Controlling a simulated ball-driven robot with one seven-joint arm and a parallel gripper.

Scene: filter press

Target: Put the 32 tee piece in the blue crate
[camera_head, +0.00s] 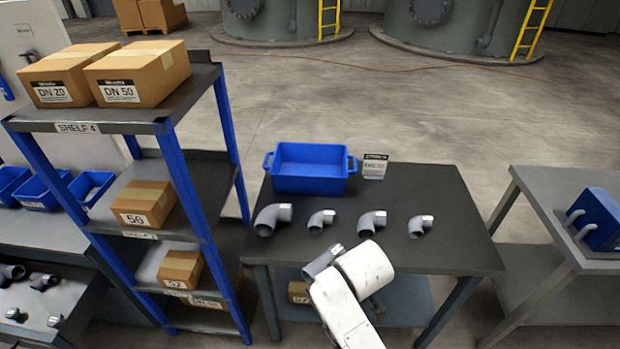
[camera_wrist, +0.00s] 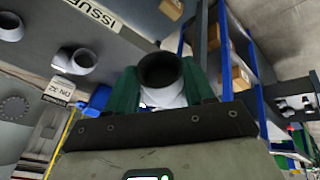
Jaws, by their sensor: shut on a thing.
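The blue crate (camera_head: 310,180) stands at the back of the dark table and looks empty. A small white card stands just right of it; in the wrist view this card (camera_wrist: 55,98) reads DN 32. My gripper (camera_wrist: 162,85) has green fingers shut on a grey pipe fitting (camera_wrist: 168,97), one dark round opening facing the camera. The held fitting also shows in the head view (camera_head: 322,261), at the table's front edge, left of my white wrist. I cannot tell its size or whether it is a tee. My wrist hides the fingers in the head view.
Grey elbow-like fittings stand in a row between the front edge and the crate: a large one (camera_head: 272,218), then smaller ones (camera_head: 321,221) (camera_head: 371,222) (camera_head: 420,226). A shelf rack (camera_head: 172,170) with cartons stands left. A side table (camera_head: 530,205) stands right.

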